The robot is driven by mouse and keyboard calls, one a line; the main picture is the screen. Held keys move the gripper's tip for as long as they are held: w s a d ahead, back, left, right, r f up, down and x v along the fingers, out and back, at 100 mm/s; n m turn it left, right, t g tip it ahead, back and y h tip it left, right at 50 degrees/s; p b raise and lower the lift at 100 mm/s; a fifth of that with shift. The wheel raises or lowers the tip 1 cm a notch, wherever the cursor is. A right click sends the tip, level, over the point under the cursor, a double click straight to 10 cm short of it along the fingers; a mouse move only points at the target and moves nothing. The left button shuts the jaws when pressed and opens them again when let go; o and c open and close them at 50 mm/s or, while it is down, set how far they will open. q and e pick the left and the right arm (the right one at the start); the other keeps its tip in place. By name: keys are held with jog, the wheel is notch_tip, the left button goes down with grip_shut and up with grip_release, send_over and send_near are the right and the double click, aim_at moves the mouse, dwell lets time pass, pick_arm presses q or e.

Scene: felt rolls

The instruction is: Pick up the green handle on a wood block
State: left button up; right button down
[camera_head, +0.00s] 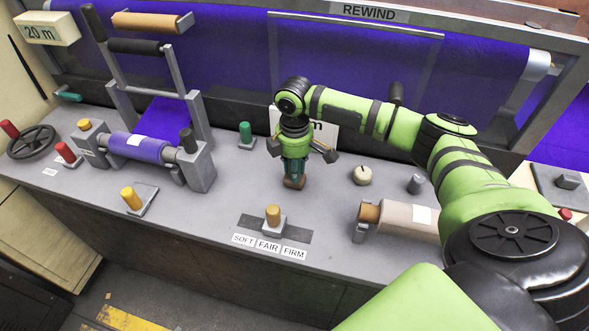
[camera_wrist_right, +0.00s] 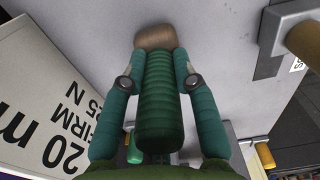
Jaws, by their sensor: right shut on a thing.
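The green handle (camera_wrist_right: 157,112) is ribbed and dark green in the right wrist view, with a wood block (camera_wrist_right: 154,37) at its far end. My right gripper (camera_wrist_right: 158,82) has its teal fingers on both sides of the handle and is shut on it. In the head view my right gripper (camera_head: 294,166) points down over the grey counter, with the wood block (camera_head: 293,183) showing just below it. The handle is mostly hidden there by the fingers. I cannot tell whether the block touches the counter. My left gripper is not in view.
A white card (camera_wrist_right: 55,100) with black print stands close beside the gripper. A green knob (camera_head: 245,132) is left of it, a cream knob (camera_head: 362,175) right. A purple roll (camera_head: 140,148) lies at left, a beige roll (camera_head: 405,217) at right. The counter (camera_head: 215,222) in front is fairly clear.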

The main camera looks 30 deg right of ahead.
jog(key=shift+w+r, duration=0.1)
jog(key=shift+r, duration=0.35)
notch_tip(320, 180, up, 3)
jog(key=shift+f+b, duration=0.2)
jog(key=shift+b, duration=0.35)
jog(key=s+d+r+b, duration=0.1)
jog(key=s+d+r, duration=0.1)
jog(key=s, duration=0.3)
jog(key=s+d+r+b, duration=0.1)
jog(key=s+d+r, duration=0.2)
jog(key=s+r, duration=0.2)
jog(key=shift+s, duration=0.35)
jog(key=shift+a, duration=0.15)
